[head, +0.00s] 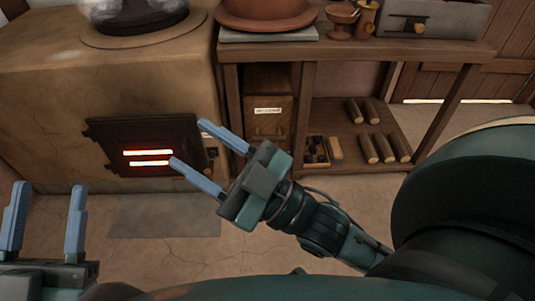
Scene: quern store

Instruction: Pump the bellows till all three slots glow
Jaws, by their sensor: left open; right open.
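A dark firebox door (105,134) is set in the front of a clay stove (50,90). Two slots in it glow orange-white, an upper slot (148,153) and a lower slot (151,163). A third glowing slot does not show. I cannot make out any bellows in view. My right gripper (188,142) is open and empty, its blue fingers pointing left in front of the door's right side. My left gripper (49,190) is open and empty at the lower left, fingers pointing up.
A wooden table (355,56) stands right of the stove, bearing a brown bowl (265,14), small cups and a grey drawer box (425,22). Several wooden rolls (380,145) lie on its lower shelf. A grey plate (165,216) lies on the floor before the stove.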

